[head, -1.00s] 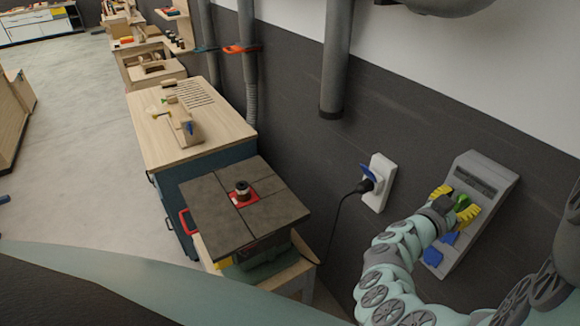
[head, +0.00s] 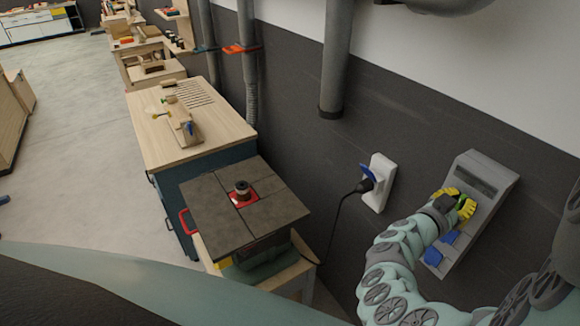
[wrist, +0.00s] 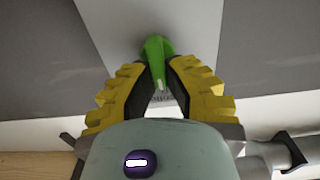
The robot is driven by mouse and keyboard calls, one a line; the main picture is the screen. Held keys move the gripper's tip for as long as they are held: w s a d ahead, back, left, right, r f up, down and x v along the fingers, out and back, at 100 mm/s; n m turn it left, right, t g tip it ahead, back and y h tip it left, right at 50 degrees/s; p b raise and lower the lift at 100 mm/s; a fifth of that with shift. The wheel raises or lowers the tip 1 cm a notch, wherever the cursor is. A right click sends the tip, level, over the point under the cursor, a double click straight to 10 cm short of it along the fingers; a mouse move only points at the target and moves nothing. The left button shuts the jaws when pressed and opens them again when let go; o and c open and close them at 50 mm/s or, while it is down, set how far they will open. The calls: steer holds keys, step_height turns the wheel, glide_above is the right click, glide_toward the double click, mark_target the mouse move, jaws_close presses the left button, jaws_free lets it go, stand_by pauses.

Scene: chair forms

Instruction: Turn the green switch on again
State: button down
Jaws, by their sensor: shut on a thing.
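The green switch (wrist: 155,55) sits on the grey wall panel (head: 484,180). In the wrist view it lies between the tips of my yellow-padded gripper (wrist: 157,78), which is shut on it. In the head view my gripper (head: 459,204) is against the upper middle of the panel and only a little green (head: 461,199) shows between its fingers. Much of the switch is hidden there. I cannot tell the switch's on or off position.
Blue switches (head: 434,256) sit lower on the same panel. A white wall socket (head: 379,182) with a black plug and cord is left of the panel. A router table (head: 270,218) and a wooden workbench (head: 160,135) stand further left. Open floor lies beyond.

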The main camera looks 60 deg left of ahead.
steer(key=shift+f+m+b, duration=0.2)
steer(key=shift+m+b, duration=0.1)
steer(key=shift+b, duration=0.2)
steer(key=m+b, duration=0.1)
steer(key=b, duration=0.1)
steer(key=shift+d+f+m+b, duration=0.15)
steer(key=shift+f+m+b, duration=0.05)
steer(key=shift+m+b, duration=0.2)
steer(key=m+b, duration=0.3)
steer(key=b, duration=0.1)
steer(key=shift+d+f+m+b, duration=0.1)
steer(key=shift+d+m+b, duration=0.05)
steer(key=shift+m+b, duration=0.2)
steer(key=shift+d+f+m+b, duration=0.1)
steer(key=shift+d+m+b, duration=0.05)
steer(key=shift+m+b, duration=2.5)
steer(key=shift+d+f+m+b, duration=0.1)
steer(key=shift+m+b, duration=1.8)
steer(key=shift+m, duration=1.3)
steer(key=c, duration=1)
jaws_free()
steer(key=shift+r, duration=0.1)
